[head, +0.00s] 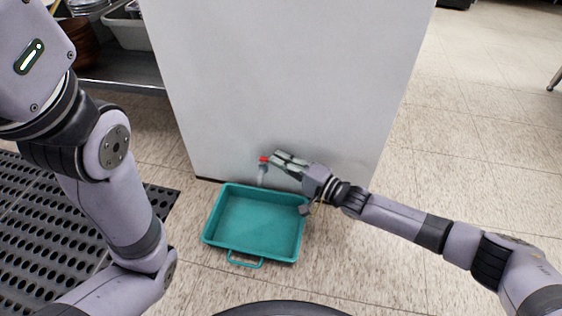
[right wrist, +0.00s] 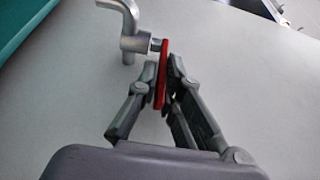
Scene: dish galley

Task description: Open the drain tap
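The drain tap (head: 262,174) is a small grey metal tap low on the front of a pale panel, with a red lever handle (head: 263,159). In the right wrist view, the grey tap body (right wrist: 135,42) and the red handle (right wrist: 161,85) show up close. My right gripper (head: 276,159) reaches in from the right to the handle. In the right wrist view its fingertips (right wrist: 163,68) are closed in on both sides of the red handle, with no clear gap. My left arm shows at the left of the head view, but its gripper is out of view.
A teal tray (head: 255,226) with a front loop handle lies on the floor below the tap. The pale panel (head: 285,80) rises behind it. A black perforated mat (head: 40,235) lies at the left, below a dish shelf (head: 120,72). Tiled floor at the right is clear.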

